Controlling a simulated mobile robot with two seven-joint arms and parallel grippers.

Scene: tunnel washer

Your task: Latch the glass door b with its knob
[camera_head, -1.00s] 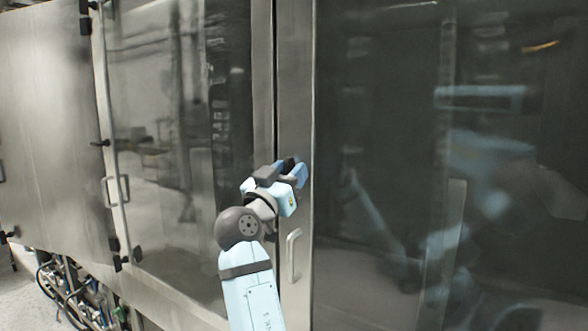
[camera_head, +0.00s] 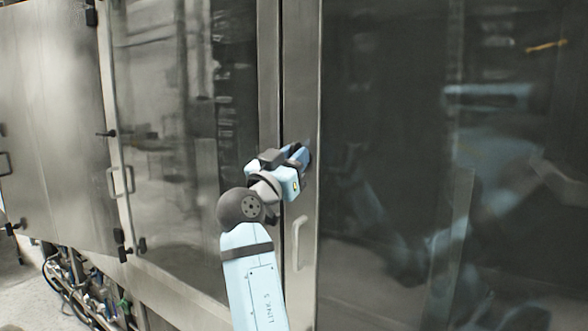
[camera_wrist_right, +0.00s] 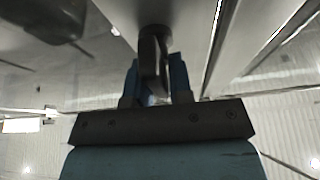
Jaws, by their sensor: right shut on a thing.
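The large dark glass door (camera_head: 400,130) fills the right side of the head view, with a steel frame (camera_head: 301,70) along its left edge. I cannot tell from the pictures which door is b. My right gripper (camera_head: 298,157) is against this frame, above a pale bar handle (camera_head: 299,243). In the right wrist view my right gripper (camera_wrist_right: 153,80) has its blue fingers on both sides of a dark knob (camera_wrist_right: 153,50) and is shut on it. In the head view the gripper hides the knob. My left gripper is not in view.
Another glass door (camera_head: 165,130) stands left of a narrow dark seam, with its own handle (camera_head: 129,180). Further left is a plain steel panel (camera_head: 50,130). Hoses and cables (camera_head: 85,290) show below it. The dark glass reflects my arm.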

